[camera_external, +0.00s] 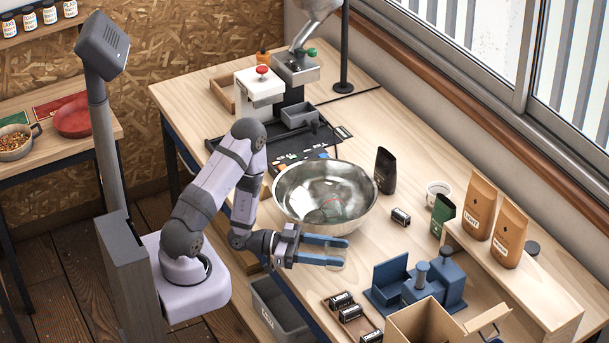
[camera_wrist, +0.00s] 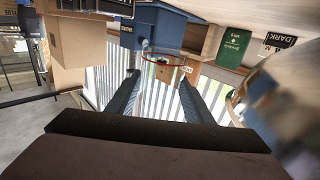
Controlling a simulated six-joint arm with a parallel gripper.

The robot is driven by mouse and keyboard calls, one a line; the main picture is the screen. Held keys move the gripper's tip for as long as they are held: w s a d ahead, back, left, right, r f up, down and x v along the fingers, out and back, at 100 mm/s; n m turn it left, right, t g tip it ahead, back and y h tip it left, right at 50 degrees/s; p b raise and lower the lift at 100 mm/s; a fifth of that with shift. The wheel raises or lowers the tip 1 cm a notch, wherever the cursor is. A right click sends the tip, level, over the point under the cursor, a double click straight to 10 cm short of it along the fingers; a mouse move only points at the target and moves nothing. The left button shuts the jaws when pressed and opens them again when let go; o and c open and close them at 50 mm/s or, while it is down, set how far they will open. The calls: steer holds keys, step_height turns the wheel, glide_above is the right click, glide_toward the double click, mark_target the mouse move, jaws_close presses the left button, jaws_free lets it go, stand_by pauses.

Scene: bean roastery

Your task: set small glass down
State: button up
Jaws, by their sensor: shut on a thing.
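My gripper (camera_external: 343,252) has blue fingers and reaches out over the front part of the wooden table, just in front of the metal bowl. It is shut on the small glass (camera_external: 335,265), which is clear and hard to make out between the fingertips. In the wrist view, the small glass (camera_wrist: 162,60) shows as a faint clear shape with a red ring, between the two dark fingers of my gripper (camera_wrist: 160,88). I cannot tell whether its base touches the table.
The big metal bowl (camera_external: 300,205) stands close behind my gripper. A blue stand (camera_external: 388,290), an open cardboard box (camera_external: 405,325) and a tray of small labelled tins (camera_external: 350,313) lie to the front right. A dark bag (camera_external: 385,171) and a small tin (camera_external: 400,217) stand farther back.

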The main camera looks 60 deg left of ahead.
mark_target(333, 268)
steer(key=shift+f, duration=1)
steer(key=shift+f, duration=0.1)
steer(key=shift+f+p, duration=0.4)
steer(key=shift+f, duration=1.5)
steer(key=shift+f, duration=0.15)
steer(key=o, duration=1.2)
